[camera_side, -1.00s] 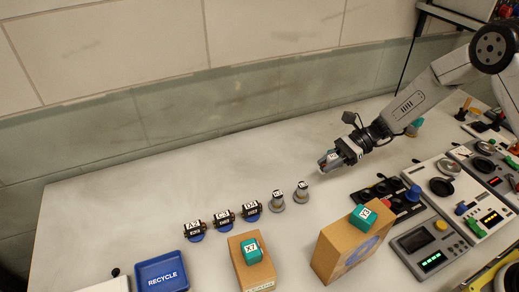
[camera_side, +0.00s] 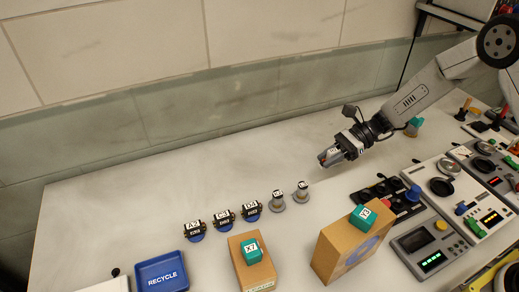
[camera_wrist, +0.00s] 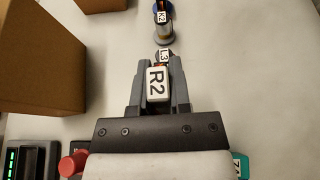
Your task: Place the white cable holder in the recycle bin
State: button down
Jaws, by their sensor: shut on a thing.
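My gripper (camera_side: 327,158) is in the air above the back right part of the bench. It is shut on a small white piece labelled R2 (camera_wrist: 156,85), likely the white cable holder, which sits between the fingers in the wrist view. The blue recycle bin (camera_side: 162,272), marked RECYCLE, stands at the front left, far from my gripper. Its inside looks empty.
Two small round-based pieces (camera_side: 301,192) (camera_side: 277,200) stand left of my gripper, then several black labelled pieces on blue bases (camera_side: 223,218). Two cardboard boxes (camera_side: 337,262) (camera_side: 250,272) carry teal blocks. Control panels (camera_side: 428,245) fill the right. The back left bench is clear.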

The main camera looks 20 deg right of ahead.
jog(key=s+a+r+n+g, duration=0.1)
jog(key=s+a, duration=0.3)
jog(key=a, duration=0.4)
jog(key=s+a+r+n+g, duration=0.1)
jog(key=s+a, duration=0.3)
jog(key=a, duration=0.5)
jog(key=s+a+r+n+g, duration=0.1)
jog(key=s+a+r+g, duration=0.1)
jog(key=s+a, duration=0.3)
jog(key=shift+a+r+n+h, duration=0.15)
jog(key=shift+a+r, duration=0.05)
jog(key=shift+a, duration=0.8)
jog(key=shift+a+r+n+h, duration=0.15)
jog(key=shift+a, duration=0.85)
jog(key=s+a+r+n+g, duration=0.1)
jog(key=s+a, duration=0.5)
jog(key=s, duration=0.1)
jog(key=shift+s+r, duration=0.15)
jog(key=shift+s, duration=0.15)
jog(key=w+a+f, duration=0.9)
jog(key=a, duration=0.1)
jog(key=shift+f, duration=0.25)
jog(key=shift+a, duration=0.1)
